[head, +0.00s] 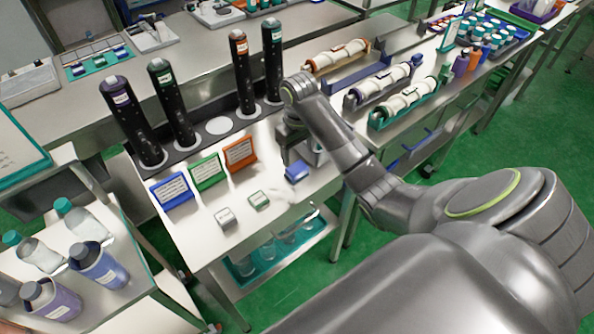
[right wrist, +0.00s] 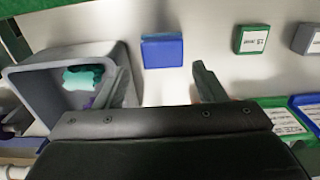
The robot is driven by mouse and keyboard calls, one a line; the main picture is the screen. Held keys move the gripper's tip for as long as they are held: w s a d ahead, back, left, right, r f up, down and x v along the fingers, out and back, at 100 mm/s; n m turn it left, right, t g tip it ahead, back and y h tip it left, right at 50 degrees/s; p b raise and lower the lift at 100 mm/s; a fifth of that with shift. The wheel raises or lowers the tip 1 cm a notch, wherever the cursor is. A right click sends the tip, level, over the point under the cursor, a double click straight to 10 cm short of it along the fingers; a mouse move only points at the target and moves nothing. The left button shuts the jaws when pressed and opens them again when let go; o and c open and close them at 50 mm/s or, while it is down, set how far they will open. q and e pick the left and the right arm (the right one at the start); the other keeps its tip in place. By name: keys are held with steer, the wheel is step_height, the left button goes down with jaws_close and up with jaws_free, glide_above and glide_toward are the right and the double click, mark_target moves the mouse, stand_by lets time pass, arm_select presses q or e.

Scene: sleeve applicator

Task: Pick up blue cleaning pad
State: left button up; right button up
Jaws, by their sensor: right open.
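The blue cleaning pad (head: 297,171) lies flat on the light table near its right side. My left gripper is not in view.
A grey bin (right wrist: 55,68) holding teal and purple items is beside my left-hand finger.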

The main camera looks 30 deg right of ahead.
mark_target(297, 167)
steer(key=shift+f+b, duration=0.45)
steer(key=shift+f, duration=0.15)
steer(key=shift+a+f+b, duration=0.1)
steer(key=shift+f+b, duration=0.35)
steer(key=shift+f, duration=0.05)
step_height(297, 167, down, 2)
steer(key=shift+a+p, duration=0.1)
steer(key=shift+p, duration=0.55)
steer(key=shift+f, duration=0.55)
steer(key=c, duration=0.8)
steer(key=shift+o, duration=0.2)
steer(key=shift+w+r, duration=0.1)
steer(key=shift+r, duration=1.25)
step_height(297, 167, up, 6)
steer(key=p, duration=0.4)
steer(key=shift+f, duration=0.1)
steer(key=shift+r+p, duration=0.75)
steer(key=shift+p, duration=0.05)
